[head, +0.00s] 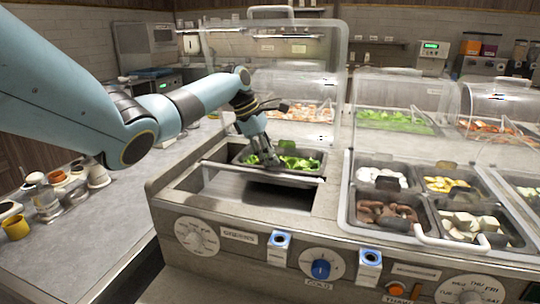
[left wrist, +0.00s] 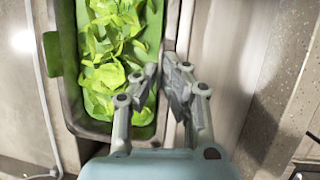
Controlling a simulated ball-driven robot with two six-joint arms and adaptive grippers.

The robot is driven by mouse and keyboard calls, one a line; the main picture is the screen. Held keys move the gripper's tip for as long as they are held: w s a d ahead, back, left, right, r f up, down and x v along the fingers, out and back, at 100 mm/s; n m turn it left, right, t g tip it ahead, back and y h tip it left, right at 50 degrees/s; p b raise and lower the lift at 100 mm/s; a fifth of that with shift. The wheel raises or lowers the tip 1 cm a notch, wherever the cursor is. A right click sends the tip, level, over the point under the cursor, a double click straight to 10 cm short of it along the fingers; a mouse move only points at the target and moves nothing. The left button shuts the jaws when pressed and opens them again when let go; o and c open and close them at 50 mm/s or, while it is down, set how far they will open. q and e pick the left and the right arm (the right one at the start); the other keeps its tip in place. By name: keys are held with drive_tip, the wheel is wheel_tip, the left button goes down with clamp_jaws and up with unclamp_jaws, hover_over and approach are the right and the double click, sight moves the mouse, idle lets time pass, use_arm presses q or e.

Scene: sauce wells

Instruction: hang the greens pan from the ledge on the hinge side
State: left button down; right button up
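The greens pan (head: 318,156) is a dark rectangular pan of bright green leaves at the back part of the left well opening (head: 190,189) in the head view. In the left wrist view the pan (left wrist: 68,75) lies lengthwise, left of the fingers. My left gripper (head: 263,158) is at the pan's near side. Its fingers (left wrist: 163,78) are close together across the pan's right rim, one inside over the leaves, one outside. They look shut on the rim; the contact itself is partly hidden. The hinge-side ledge is mostly hidden behind the pan. My right gripper is not in view.
A clear lid (head: 275,65) stands raised behind the left well. Cups and jars (head: 75,185) stand on the left counter.

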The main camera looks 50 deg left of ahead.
use_arm(q)
drive_tip(key=shift+f, duration=0.15)
drive_tip(key=c, duration=1.4)
unclamp_jaws()
drive_tip(key=shift+a, duration=0.1)
drive_tip(key=shift+s, duration=0.1)
drive_tip(key=v, duration=1.2)
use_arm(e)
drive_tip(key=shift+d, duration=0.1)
